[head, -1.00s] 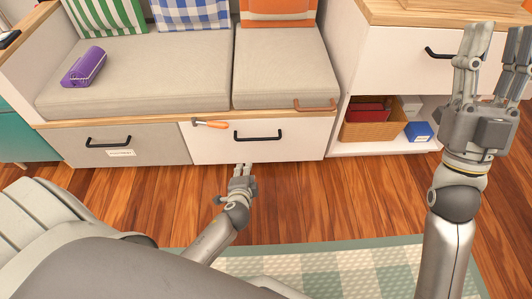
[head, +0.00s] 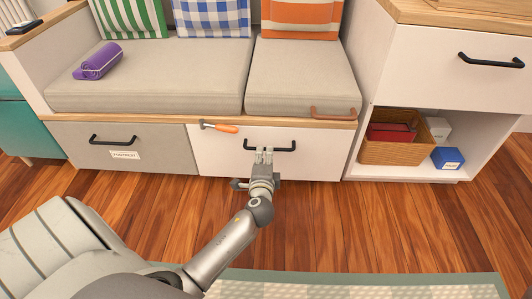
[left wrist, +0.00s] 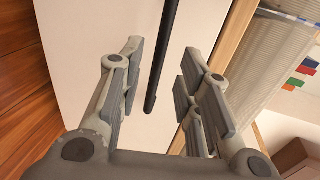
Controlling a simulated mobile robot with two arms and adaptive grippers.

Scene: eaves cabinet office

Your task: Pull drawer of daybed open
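The daybed (head: 150,75) has two drawers under its seat. The right one is a white drawer (head: 318,168) with a black bar handle (head: 286,149); it looks shut. The left one is a grey drawer (head: 70,142) with its own black handle and a white label. My left gripper (head: 264,153) is at the left part of the white drawer's handle. In the left wrist view the gripper (left wrist: 160,55) is open, with the end of the black handle (left wrist: 163,60) between its spread fingers and a gap on both sides. My right gripper is out of view.
An orange-handled tool (head: 222,127) is at the daybed's front edge above the white drawer. A white cabinet (head: 445,70) with a wicker basket (head: 398,152) and a blue box (head: 447,158) on its low shelf stands at right. The wooden floor (head: 350,225) before the drawers is clear.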

